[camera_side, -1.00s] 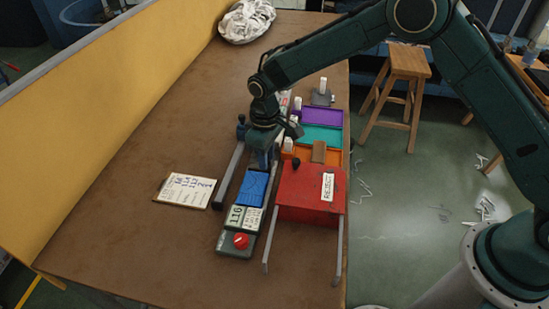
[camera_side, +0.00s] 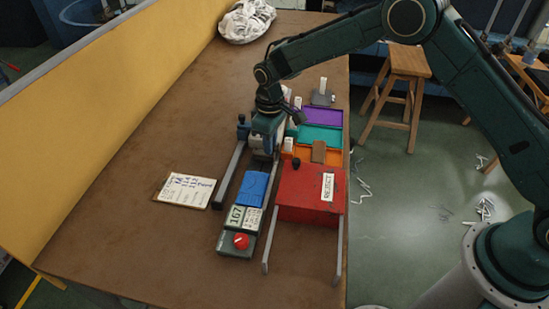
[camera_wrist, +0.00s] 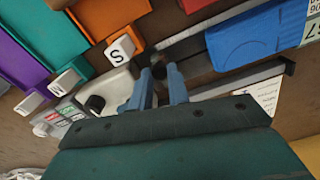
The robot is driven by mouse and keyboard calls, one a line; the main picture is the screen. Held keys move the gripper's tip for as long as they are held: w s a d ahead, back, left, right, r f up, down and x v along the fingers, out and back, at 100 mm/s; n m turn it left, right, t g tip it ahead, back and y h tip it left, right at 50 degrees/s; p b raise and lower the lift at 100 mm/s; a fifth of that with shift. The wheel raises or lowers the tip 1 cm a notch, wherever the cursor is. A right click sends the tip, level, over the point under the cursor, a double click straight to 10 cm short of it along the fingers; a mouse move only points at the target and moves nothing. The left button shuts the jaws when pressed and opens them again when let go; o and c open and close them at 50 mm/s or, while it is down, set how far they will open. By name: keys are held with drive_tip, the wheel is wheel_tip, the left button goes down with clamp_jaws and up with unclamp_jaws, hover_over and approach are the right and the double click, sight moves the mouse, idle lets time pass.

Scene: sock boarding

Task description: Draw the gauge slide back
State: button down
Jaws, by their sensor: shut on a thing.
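My gripper (camera_wrist: 158,90) is shut on a small dark knob (camera_wrist: 158,71), which I take to be the handle of the gauge slide. Its blue-grey fingers stand either side of the knob. In the side view, my gripper (camera_side: 262,150) is over the gauge rail, beyond the blue piece; the wrist hides most of the slide. The blue piece (camera_side: 254,187) lies on the gauge, apart from the fingers, and also shows at the upper right of the wrist view (camera_wrist: 250,38). The near end of the gauge has a display (camera_side: 235,216) reading 167 and a red knob (camera_side: 241,241).
A red reject box (camera_side: 305,190) stands close right of the gauge. Orange, teal (camera_side: 321,135) and purple (camera_side: 322,117) trays lie beyond it, with letter markers. A written card (camera_side: 185,190) lies left; a white cloth heap (camera_side: 247,20) lies far back.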

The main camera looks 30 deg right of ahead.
drive_tip(key=c, duration=1.3)
unclamp_jaws()
drive_tip(key=shift+r, duration=0.15)
drive_tip(key=shift+r, duration=6.8)
drive_tip(key=shift+r, duration=0.1)
